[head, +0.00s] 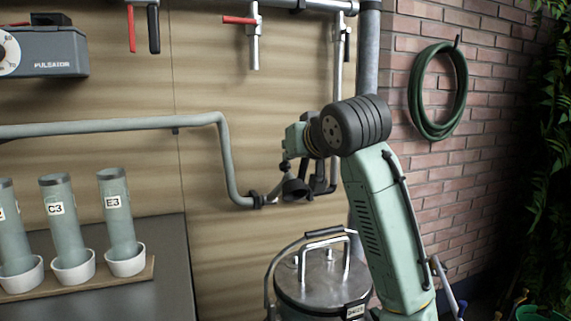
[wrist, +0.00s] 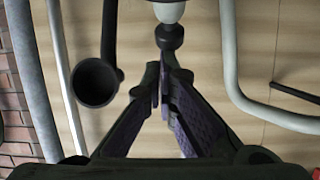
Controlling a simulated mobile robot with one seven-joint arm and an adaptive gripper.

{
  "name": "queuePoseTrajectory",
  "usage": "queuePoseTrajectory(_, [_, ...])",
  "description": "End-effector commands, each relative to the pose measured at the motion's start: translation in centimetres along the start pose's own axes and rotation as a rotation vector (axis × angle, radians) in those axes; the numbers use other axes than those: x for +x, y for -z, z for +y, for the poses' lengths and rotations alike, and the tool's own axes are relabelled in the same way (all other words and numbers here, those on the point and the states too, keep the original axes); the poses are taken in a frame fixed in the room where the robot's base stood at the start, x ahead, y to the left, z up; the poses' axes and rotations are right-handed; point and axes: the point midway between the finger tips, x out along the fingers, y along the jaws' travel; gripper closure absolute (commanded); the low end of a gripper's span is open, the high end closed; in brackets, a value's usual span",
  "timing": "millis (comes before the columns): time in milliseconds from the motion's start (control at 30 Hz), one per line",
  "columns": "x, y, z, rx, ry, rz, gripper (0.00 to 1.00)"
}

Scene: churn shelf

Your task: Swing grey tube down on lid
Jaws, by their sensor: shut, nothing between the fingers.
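The steel lid (head: 315,285) sits on a churn at the bottom of the head view, with a raised handle above it. A short grey tube (head: 272,188) slants up from a black joint at the wall pipe's lower end; I cannot be sure it is the task's tube. In the wrist view a pale tube end with a black knob (wrist: 169,37) shows just beyond my fingertips, and I cannot tell if they touch. My gripper (wrist: 163,85) is shut and empty, facing the wall.
An open black cup (wrist: 97,82) stands beside my fingers in the wrist view. A bent grey wall pipe (head: 120,125) runs in from the left. Labelled tubes (head: 58,210) stand at lower left. A green hose (head: 412,100) hangs on the brick wall.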

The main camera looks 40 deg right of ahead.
Motion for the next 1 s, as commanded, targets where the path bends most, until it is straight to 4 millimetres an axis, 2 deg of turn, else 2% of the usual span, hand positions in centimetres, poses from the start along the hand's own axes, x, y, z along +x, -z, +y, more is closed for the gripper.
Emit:
queuePoseTrajectory(33, [0.2, -2.4, 0.0, 0.002, 0.008, 0.048, 1.0])
queuePoseTrajectory(400, [-2.1, -7.9, 0.4, 0.009, 0.026, 0.363, 1.0])
queuePoseTrajectory(700, [-2.7, -10.4, 0.7, 0.012, 0.035, 0.522, 1.0])
queuePoseTrajectory(1000, [-2.9, -11.1, 0.7, 0.012, 0.037, 0.579, 1.0])
